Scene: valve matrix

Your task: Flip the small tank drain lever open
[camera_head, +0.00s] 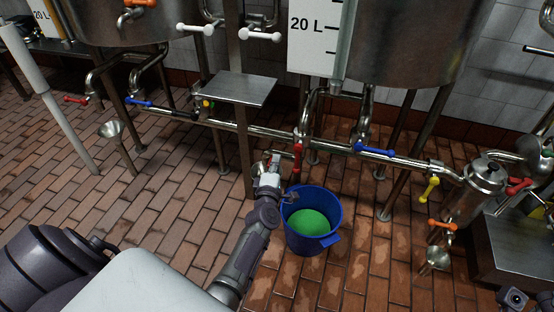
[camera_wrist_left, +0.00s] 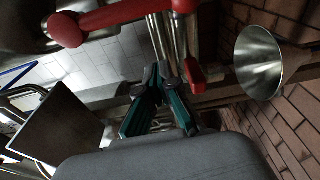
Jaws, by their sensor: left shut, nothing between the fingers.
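My left gripper (camera_head: 272,158) is shut and empty in the head view, just left of a red lever (camera_head: 297,158) that hangs down from the steel pipe. In the left wrist view, the teal fingers (camera_wrist_left: 158,78) are close together. A red lever (camera_wrist_left: 110,18) looms large at the top of that view, and a smaller red one (camera_wrist_left: 195,75) shows behind the fingers. I cannot tell for sure whether gripper and lever touch. I see no label marking the small tank drain.
A blue bucket (camera_head: 337,213) with green contents stands below the pipe, beside my left forearm. A small steel shelf (camera_head: 232,88) is left of the gripper. A blue lever (camera_head: 375,150) and a yellow lever (camera_head: 431,187) are to the right.

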